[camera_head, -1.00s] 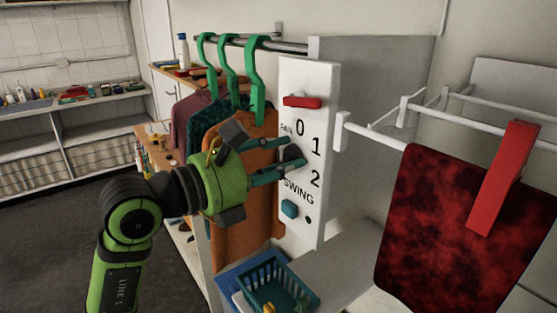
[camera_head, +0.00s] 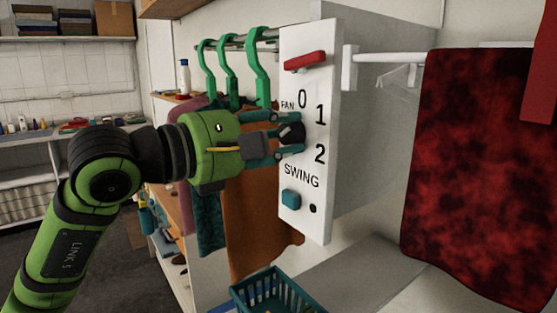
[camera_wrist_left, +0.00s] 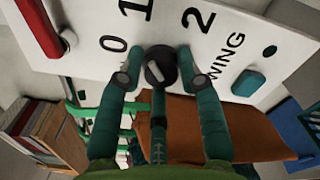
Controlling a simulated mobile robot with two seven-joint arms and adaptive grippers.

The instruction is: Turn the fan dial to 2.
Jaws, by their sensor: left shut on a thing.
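The fan dial (camera_head: 291,132) is a black round knob on a white panel (camera_head: 318,218), left of the printed numbers 0, 1 and 2. My left gripper (camera_head: 292,134) comes in from the left and is shut on the dial, one finger above it and one below. My right gripper is not in view.
The panel also has a red bar (camera_head: 305,61) above and a teal swing button (camera_head: 291,199) below. Clothes on green hangers (camera_head: 258,68) hang close behind my left gripper. A teal basket (camera_head: 282,292) is below, and a dark red cloth (camera_head: 470,170) hangs at right.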

